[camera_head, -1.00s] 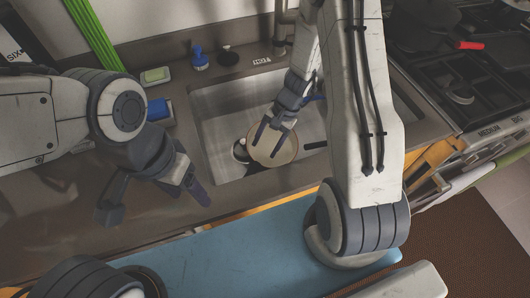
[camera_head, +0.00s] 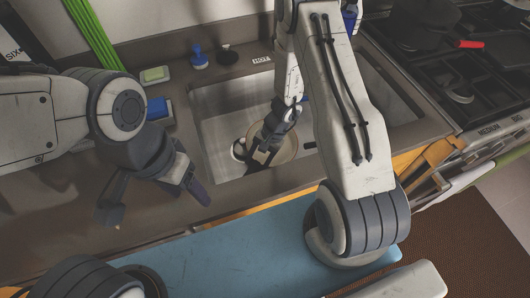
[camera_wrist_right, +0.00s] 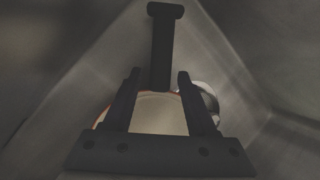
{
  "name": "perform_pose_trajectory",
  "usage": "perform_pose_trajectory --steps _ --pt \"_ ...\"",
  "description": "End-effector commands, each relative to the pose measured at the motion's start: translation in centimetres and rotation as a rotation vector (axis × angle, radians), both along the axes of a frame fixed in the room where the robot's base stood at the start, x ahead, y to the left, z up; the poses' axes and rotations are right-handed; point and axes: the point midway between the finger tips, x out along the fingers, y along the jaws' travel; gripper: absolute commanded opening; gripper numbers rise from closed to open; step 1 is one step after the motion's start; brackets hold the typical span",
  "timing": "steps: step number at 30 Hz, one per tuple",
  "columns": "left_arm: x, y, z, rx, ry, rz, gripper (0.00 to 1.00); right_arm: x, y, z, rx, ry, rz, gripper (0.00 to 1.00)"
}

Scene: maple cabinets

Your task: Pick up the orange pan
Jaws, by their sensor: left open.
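The pan (camera_head: 286,149) lies in the sink, with a pale cream inside and a thin orange rim. It also shows in the right wrist view (camera_wrist_right: 158,115), where its dark handle (camera_wrist_right: 162,50) points away and lines up between my fingertips. My right gripper (camera_head: 263,158) is over the pan inside the sink; in the wrist view its fingers (camera_wrist_right: 160,75) are apart with nothing gripped. Whether they touch the pan I cannot tell. My left gripper (camera_head: 157,207) is open and empty above the counter, left of the sink.
A shiny round metal thing (camera_wrist_right: 208,100) sits beside the pan in the sink (camera_head: 218,150). A blue-capped bottle (camera_head: 199,58), a sponge (camera_head: 155,75) and a blue box (camera_head: 158,110) stand on the counter. A stove (camera_head: 470,75) is at the right.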

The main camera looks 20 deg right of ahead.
Motion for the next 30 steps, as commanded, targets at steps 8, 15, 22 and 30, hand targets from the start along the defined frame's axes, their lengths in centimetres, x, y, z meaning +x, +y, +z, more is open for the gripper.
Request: perform_pose_trajectory --steps 8,15,22,30 --pt "0.00 0.00 0.00 0.000 0.000 0.000 0.62 -0.01 -0.01 0.03 0.000 0.000 0.000 0.00" --pt "0.00 0.00 0.00 0.000 0.000 0.000 0.62 -0.01 0.00 0.04 0.000 0.000 0.000 0.00" --pt "0.00 0.00 0.01 0.000 0.000 0.000 0.62 0.01 -0.01 0.05 0.000 0.000 0.000 0.00" --pt "0.00 0.00 0.01 0.000 0.000 0.000 0.62 0.01 -0.01 0.06 0.000 0.000 0.000 0.00"
